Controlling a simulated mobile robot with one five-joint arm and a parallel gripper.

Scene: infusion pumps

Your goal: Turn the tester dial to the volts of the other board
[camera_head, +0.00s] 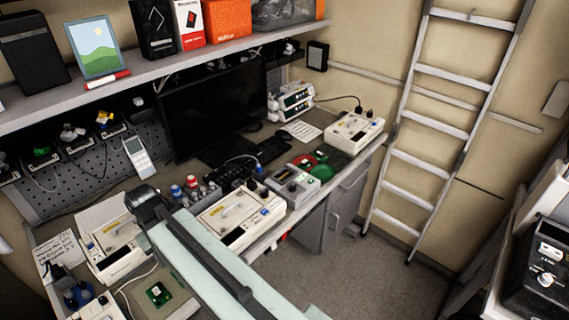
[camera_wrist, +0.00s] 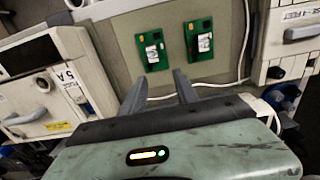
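Two green boards with white labels, a left one (camera_wrist: 153,50) and a right one (camera_wrist: 200,45), lie side by side on a grey mat (camera_wrist: 172,17) in the wrist view. The label print is too small to read. In the head view one green board (camera_head: 158,293) shows on the mat. A small grey box (camera_head: 293,186) on the bench may be the tester; its dial setting cannot be read. A black unit (camera_head: 545,262) with a knob stands at the lower right. My gripper (camera_wrist: 160,77) is open and empty above the mat, fingers pointing towards the boards.
White pump units (camera_head: 238,218) stand along the bench, with another (camera_head: 353,132) at the far end. A ladder (camera_head: 440,130) leans on the wall.

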